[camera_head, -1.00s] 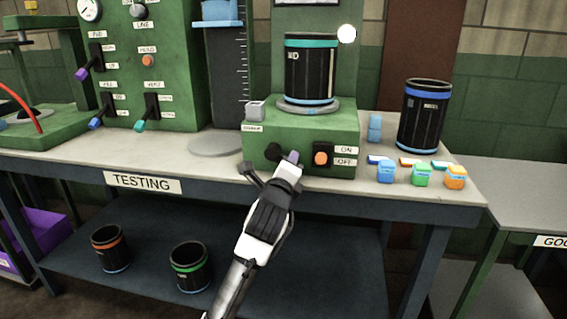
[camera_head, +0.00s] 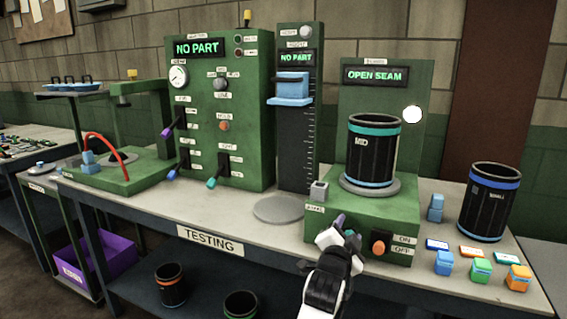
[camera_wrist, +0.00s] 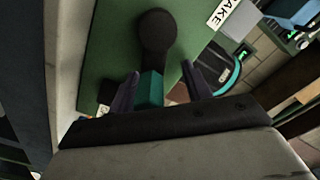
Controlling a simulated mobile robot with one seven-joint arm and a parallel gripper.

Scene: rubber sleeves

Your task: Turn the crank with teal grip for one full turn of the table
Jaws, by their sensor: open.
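The crank (camera_wrist: 156,38) shows in the wrist view as a dark arm with a rounded end and a short teal grip (camera_wrist: 150,89). My gripper (camera_wrist: 160,86) is open, with one finger on each side of the teal grip. I cannot tell whether either finger touches it. In the head view my gripper (camera_head: 342,228) is at the front of the green seam stand (camera_head: 400,215) and largely hides the crank. The round grey table (camera_head: 370,188) on top carries an upright black sleeve (camera_head: 373,150) with a teal band, marked MID.
The display (camera_head: 375,75) reads OPEN SEAM. An orange button (camera_head: 378,247) is right of my gripper. A blue-banded sleeve (camera_head: 489,203) and small coloured blocks (camera_head: 480,270) stand at right. A green panel (camera_head: 225,110) and a height gauge (camera_head: 297,120) stand left.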

